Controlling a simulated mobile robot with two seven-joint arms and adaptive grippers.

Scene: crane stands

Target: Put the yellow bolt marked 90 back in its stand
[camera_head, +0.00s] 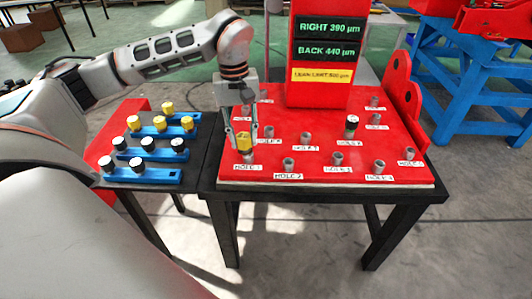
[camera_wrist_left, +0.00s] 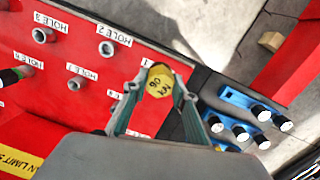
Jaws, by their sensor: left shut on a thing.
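The yellow bolt (camera_head: 243,142) is between the fingers of my left gripper (camera_head: 243,136), just above the Hole 1 label on the red board. The left wrist view shows its yellow hexagonal head (camera_wrist_left: 160,81) with dark, upside-down marking that looks like 90, between the fingertips of my left gripper (camera_wrist_left: 159,88). The gripper is shut on it. The bolt's lower end is hidden, so I cannot tell whether it is in the hole. Blue stands (camera_head: 147,130) on the dark side table hold several yellow-topped and white-topped bolts. My right gripper is out of view.
The red board (camera_head: 320,120) carries several metal hole sleeves and one standing white-topped bolt (camera_head: 351,122). A red column with a display (camera_head: 325,50) rises at its back. A red plate (camera_head: 400,95) stands at the right edge. Blue stands also show in the left wrist view (camera_wrist_left: 240,99).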

